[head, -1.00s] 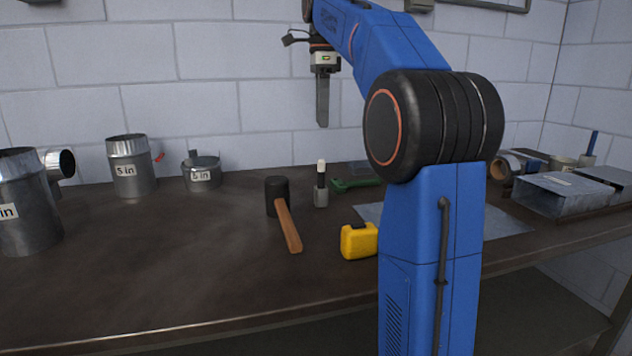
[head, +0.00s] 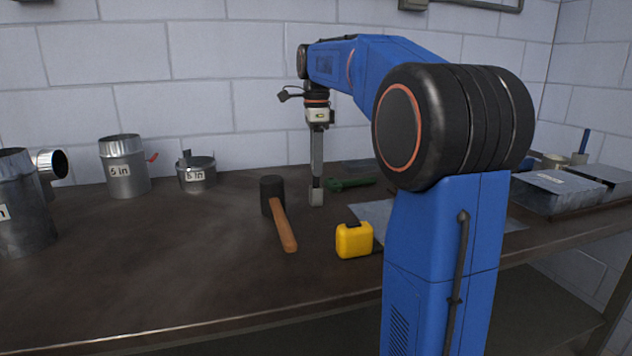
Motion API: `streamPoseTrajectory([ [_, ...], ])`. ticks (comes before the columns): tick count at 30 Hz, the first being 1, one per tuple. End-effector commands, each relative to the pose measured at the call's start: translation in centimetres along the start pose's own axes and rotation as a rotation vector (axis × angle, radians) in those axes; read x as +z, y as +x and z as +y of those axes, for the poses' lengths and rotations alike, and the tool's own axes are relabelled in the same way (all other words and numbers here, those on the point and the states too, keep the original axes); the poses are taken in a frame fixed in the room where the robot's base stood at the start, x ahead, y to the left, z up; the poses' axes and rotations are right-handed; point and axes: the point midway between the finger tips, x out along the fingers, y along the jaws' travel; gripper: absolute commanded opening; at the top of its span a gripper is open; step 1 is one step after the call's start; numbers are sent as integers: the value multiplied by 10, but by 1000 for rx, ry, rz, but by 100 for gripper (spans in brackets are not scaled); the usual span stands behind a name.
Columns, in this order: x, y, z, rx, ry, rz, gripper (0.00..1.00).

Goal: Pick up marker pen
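My gripper (head: 316,180) points straight down at the back of the workbench, its fingers right over the spot of the marker pen. The pen, with a pale top and dark body, stood upright there in a small grey holder earlier. The fingers now cover it, so I cannot make out the pen itself. The small grey holder (head: 316,198) shows just below the fingertips. From this side the fingers line up as one narrow strip, so I cannot see whether they are open or shut on the pen.
A mallet (head: 279,218) lies close to the left of the holder. A yellow tape measure (head: 354,240) is in front right, and a green tool (head: 350,183) lies just right. Metal duct pieces (head: 124,168) stand at left. The bench's front left is clear.

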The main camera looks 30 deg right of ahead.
Motion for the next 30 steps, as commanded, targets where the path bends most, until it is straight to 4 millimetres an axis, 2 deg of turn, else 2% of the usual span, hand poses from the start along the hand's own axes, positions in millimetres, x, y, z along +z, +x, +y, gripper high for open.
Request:
streamPoseTrajectory([
  [3,0,16,0,1,0,0,38],
  [6,0,24,1,1,0,0,38],
  [14,0,27,0,0,0,0,38],
  [15,0,27,0,0,0,0,36],
  [19,0,27,0,0,0,0,5],
  [20,0,27,0,0,0,0,0],
  [30,0,24,0,0,0,0,0],
])
